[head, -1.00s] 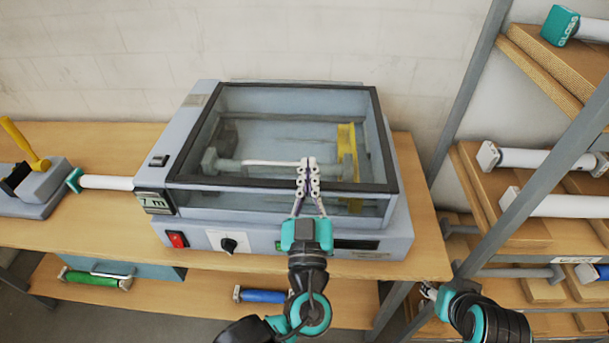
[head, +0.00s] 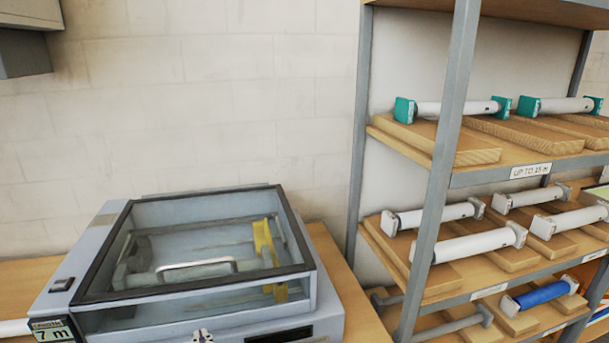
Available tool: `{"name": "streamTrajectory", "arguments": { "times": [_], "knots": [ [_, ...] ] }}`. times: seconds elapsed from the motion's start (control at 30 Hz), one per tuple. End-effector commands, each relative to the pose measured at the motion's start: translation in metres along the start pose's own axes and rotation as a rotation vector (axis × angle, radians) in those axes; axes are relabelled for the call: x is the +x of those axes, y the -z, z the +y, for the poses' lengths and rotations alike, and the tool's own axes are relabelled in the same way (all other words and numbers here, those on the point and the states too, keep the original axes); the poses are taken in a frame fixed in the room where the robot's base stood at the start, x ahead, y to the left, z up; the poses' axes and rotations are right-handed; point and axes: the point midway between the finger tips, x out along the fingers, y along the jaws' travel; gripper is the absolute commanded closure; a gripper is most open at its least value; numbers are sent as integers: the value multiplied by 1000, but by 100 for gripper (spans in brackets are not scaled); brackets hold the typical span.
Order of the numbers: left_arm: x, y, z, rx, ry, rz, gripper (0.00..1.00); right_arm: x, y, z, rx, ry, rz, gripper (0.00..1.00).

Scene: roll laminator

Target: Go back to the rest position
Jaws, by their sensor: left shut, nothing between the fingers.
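The roll laminator (head: 185,328) stands on the wooden table at the lower left of the head view. Its clear lid with a dark frame (head: 302,225) is down, and a metal handle (head: 197,265) shows on it. Through the lid I see a grey roller part and a yellow piece (head: 264,243). Only the tips of my left gripper (head: 203,336) show at the bottom edge, in front of the laminator's front. They are shut and empty, apart from the handle. My right gripper is out of view.
A metal-framed shelf rack (head: 440,170) stands at the right with several rolls on wooden boards, among them a blue roll (head: 541,293). A grey box (head: 27,50) hangs at the upper left. The wall between is bare.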

Motion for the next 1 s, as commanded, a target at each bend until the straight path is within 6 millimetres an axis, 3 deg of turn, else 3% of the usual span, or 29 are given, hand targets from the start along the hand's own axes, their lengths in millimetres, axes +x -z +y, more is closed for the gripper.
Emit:
{"name": "streamTrajectory", "arguments": {
  "times": [0.03,0.13,0.2,0.33,0.6,1.0],
  "knots": [
    [6,-21,-14,42,25,-110,100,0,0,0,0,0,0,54],
    [5,-61,-29,123,10,-330,100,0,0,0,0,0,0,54],
    [-2,-85,-33,163,-37,-468,100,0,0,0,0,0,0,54],
    [-22,-113,-27,200,-181,-658,100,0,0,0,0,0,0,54],
    [-52,-118,-2,196,-437,-768,100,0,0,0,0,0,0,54],
    [-55,-117,3,195,-471,-769,100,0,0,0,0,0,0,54]
  ]
}}
